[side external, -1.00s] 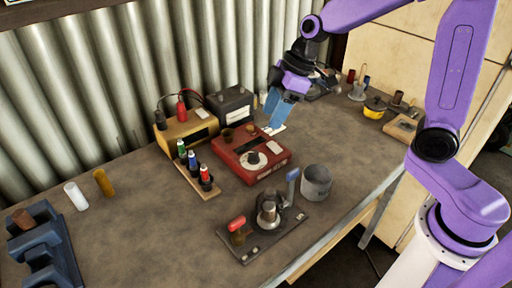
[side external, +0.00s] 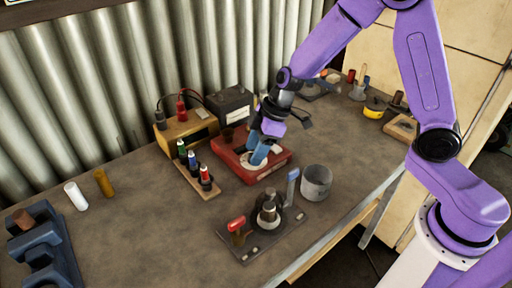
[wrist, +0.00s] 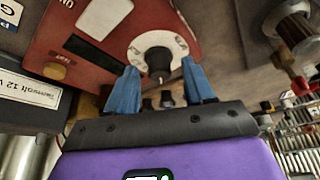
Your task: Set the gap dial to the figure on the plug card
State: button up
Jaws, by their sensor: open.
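The red box (side external: 232,163) stands mid-bench and carries a round white dial with a dark knob. In the wrist view the white dial (wrist: 137,52) shows markings too small to read, and its dark knob (wrist: 158,63) is at the centre. My gripper (wrist: 158,72) is open, one blue finger on each side of the knob; I cannot tell if they touch it. In the side view my gripper (side external: 260,155) is over the dial and partly hides it. A white card (wrist: 104,16) lies on the red box; I cannot tell whether it is the plug card.
A rack of small bottles (side external: 198,182) stands left of the red box. A grey cup (side external: 316,183) and a dark plate with a clamp-like fixture (side external: 262,232) are in front. A tan box (side external: 186,132) and a dark battery-like box (side external: 229,104) are behind.

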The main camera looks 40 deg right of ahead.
grip_shut()
